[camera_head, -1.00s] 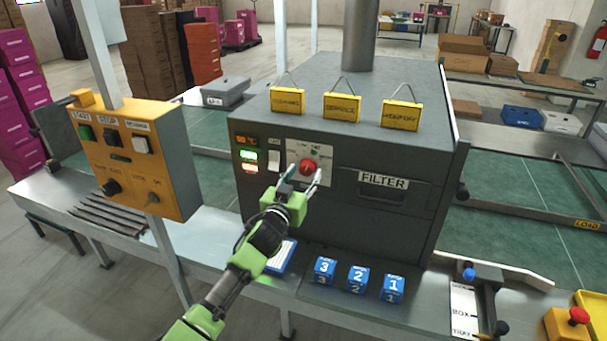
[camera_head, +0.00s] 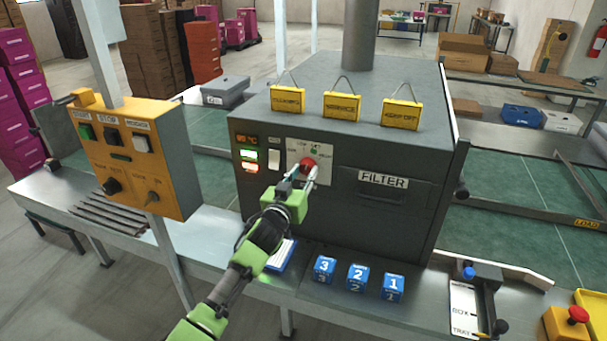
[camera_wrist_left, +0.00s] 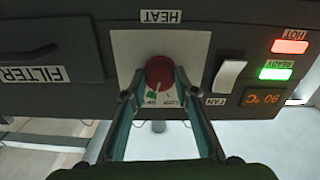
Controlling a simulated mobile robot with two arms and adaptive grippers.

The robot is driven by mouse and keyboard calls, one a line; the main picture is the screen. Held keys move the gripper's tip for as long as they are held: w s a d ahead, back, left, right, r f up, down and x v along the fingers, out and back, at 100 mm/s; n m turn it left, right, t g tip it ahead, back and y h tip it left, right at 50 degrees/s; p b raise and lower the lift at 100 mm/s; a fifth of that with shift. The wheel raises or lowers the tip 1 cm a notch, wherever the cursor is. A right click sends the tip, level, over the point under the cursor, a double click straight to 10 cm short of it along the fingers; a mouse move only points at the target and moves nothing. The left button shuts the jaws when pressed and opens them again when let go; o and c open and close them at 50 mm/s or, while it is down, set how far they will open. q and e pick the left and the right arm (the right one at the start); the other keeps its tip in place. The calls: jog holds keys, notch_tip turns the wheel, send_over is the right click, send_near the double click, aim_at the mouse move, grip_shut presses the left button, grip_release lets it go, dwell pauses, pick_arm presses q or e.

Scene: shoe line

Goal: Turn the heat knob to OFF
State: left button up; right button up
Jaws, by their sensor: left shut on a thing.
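The red heat knob (camera_head: 307,165) sits on a pale plate (camera_head: 327,152) on the front of the dark oven box. In the left wrist view the knob (camera_wrist_left: 159,73) appears upside down below the HEAT label (camera_wrist_left: 161,16). My left gripper (camera_head: 302,175) reaches up to the plate, its fingers on either side of the knob. It also shows in the left wrist view (camera_wrist_left: 156,88), shut on the knob. The fingers hide part of the knob and plate, and the knob's exact setting is hard to read. My right gripper is not in view.
A white FAN switch (camera_wrist_left: 228,77) and lit displays (camera_head: 249,155) are beside the plate. The FILTER panel (camera_head: 382,200) is to the right. Blue numbered blocks (camera_head: 357,277) stand on the bench below. A yellow control box (camera_head: 137,155) stands at left.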

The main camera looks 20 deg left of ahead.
pick_arm(q)
jog(key=n, duration=0.4)
jog(key=shift+d+p, duration=0.1)
jog(key=shift+p, duration=0.25)
jog(key=n, duration=0.3)
jog(key=shift+n+p, duration=0.4)
jog(key=n, duration=0.4)
jog(key=shift+p, duration=0.35)
jog(key=shift+n, duration=1.5)
jog(key=o, duration=1.1)
jog(key=s, duration=1.2)
jog(key=shift+a, duration=0.2)
